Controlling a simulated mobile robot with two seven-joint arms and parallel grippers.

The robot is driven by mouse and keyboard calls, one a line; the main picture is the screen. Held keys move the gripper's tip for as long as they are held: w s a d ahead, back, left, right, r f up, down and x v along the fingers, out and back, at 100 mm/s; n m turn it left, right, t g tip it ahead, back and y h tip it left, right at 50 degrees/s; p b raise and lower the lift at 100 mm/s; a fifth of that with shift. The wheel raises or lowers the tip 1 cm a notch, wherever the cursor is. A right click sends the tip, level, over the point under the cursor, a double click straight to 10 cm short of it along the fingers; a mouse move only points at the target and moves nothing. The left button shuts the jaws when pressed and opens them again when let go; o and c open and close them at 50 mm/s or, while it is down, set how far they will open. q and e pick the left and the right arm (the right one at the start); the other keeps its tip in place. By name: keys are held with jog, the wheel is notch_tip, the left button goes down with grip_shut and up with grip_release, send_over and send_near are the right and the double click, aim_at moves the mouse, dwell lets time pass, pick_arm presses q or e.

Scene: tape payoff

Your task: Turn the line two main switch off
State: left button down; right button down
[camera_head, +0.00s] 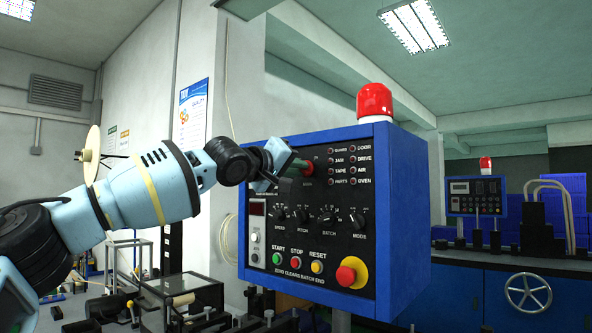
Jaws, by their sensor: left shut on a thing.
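A blue control box with a black front panel (340,205) stands at the centre right. My left gripper (292,170) reaches in from the left and is shut on the main switch. The fingers cover part of the knob, so I cannot tell its turned position. I cannot read a line number on the box. My right gripper is not in view.
A red beacon (374,102) sits on top of the box. Below the switch are several black knobs, a green start button (276,258), a red stop button (297,261) and a red emergency button (351,272). A second blue control box (476,196) stands far right.

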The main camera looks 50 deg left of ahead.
pick_arm(q)
jog(key=shift+f, duration=0.1)
jog(key=c, duration=1.5)
grip_release()
jog(key=shift+s, duration=0.1)
jog(key=s+b, duration=0.1)
jog(key=s, duration=0.6)
jog(key=shift+s+d, duration=0.25)
jog(key=shift+d, duration=0.2)
